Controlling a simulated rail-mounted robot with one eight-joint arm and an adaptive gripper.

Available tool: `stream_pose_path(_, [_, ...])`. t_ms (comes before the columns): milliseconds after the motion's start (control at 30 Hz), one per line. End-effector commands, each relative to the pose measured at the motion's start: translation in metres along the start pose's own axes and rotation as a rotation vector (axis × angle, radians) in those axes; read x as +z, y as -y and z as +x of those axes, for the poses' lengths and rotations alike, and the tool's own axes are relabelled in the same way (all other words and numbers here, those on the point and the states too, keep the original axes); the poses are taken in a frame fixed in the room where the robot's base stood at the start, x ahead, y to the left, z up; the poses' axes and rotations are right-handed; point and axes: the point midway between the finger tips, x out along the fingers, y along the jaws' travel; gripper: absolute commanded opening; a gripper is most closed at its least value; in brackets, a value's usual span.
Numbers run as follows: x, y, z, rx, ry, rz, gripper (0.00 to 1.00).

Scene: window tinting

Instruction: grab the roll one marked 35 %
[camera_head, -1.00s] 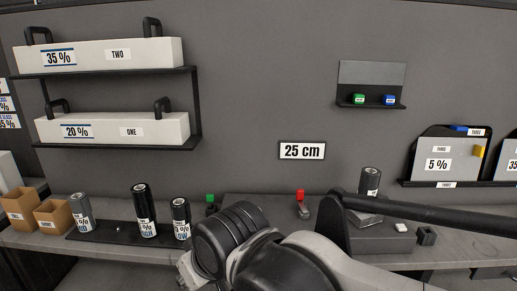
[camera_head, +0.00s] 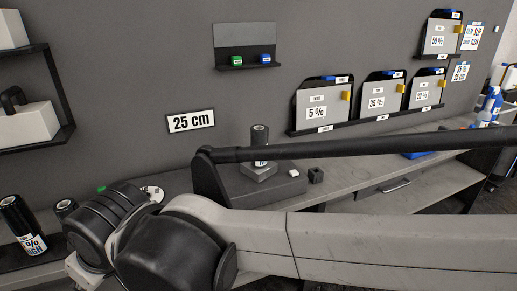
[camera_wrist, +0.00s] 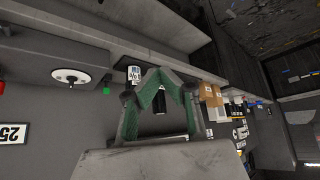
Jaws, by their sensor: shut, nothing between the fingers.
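No roll in view has a readable 35 % mark. In the head view, a black roll (camera_head: 22,226) with a label ending in "% HIGH" stands at the lower left. Another dark roll (camera_head: 65,207) beside it is mostly hidden by my arm. A further dark roll (camera_head: 260,134) stands on a small grey block behind my arm. In the wrist view, my gripper (camera_wrist: 163,73) is shut and empty, its green-padded fingers meeting at the tips. A pale-labelled roll (camera_wrist: 134,74) and a black roll (camera_wrist: 159,104) show behind the fingers, their marks unreadable. My fingers are hidden in the head view.
Sheet holders marked 5 % (camera_head: 318,111) and 35 % (camera_head: 377,102) stand on the wall shelf. A wall shelf (camera_head: 245,64) carries green and blue blocks. A "25 cm" sign (camera_head: 191,121) hangs nearby. Cardboard boxes (camera_wrist: 211,95) show in the wrist view. The counter's right side (camera_head: 400,160) is mostly clear.

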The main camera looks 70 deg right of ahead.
Motion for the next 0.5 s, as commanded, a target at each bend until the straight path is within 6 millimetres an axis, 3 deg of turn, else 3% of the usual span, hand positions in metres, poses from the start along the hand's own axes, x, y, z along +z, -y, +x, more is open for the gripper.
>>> stream_pose_path(367, [0.0000,0.0000,0.0000,0.000,0.000,0.000,0.00])
stream_pose_path(500, [0.0000,0.0000,0.0000,0.000,0.000,0.000,0.16])
